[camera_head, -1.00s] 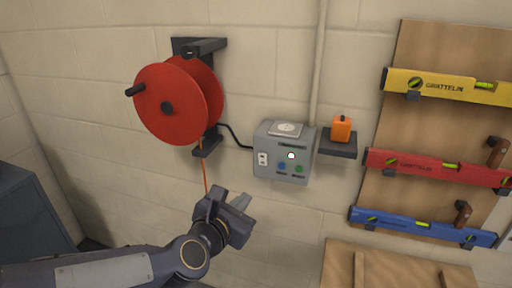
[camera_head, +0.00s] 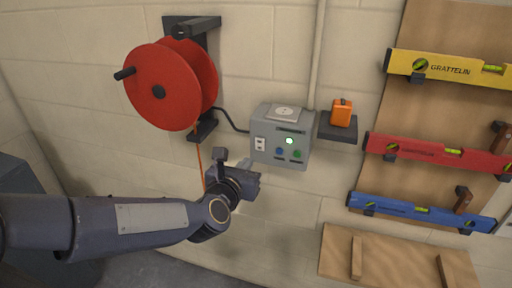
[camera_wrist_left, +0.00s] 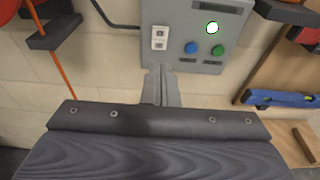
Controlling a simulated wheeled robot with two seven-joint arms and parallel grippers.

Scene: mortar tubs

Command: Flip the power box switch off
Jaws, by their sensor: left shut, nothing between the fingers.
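The grey power box (camera_head: 283,137) is mounted on the block wall, with a cable entering its left side. Its white switch (camera_head: 260,144) is on the left of the front face; it also shows in the left wrist view (camera_wrist_left: 160,38). A green light (camera_head: 290,141) glows on the box, above a blue and a green button. My left gripper (camera_head: 247,165) is shut and empty, just below and left of the box. In the left wrist view its fingertips (camera_wrist_left: 161,70) point up at the box's lower edge, below the switch. My right gripper is not in view.
A red cable reel (camera_head: 160,90) with an orange cord hangs left of the box. An orange object (camera_head: 342,112) sits on a small dark shelf (camera_head: 338,132) to the right. Yellow, red and blue (camera_head: 420,212) levels hang on a wooden board further right.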

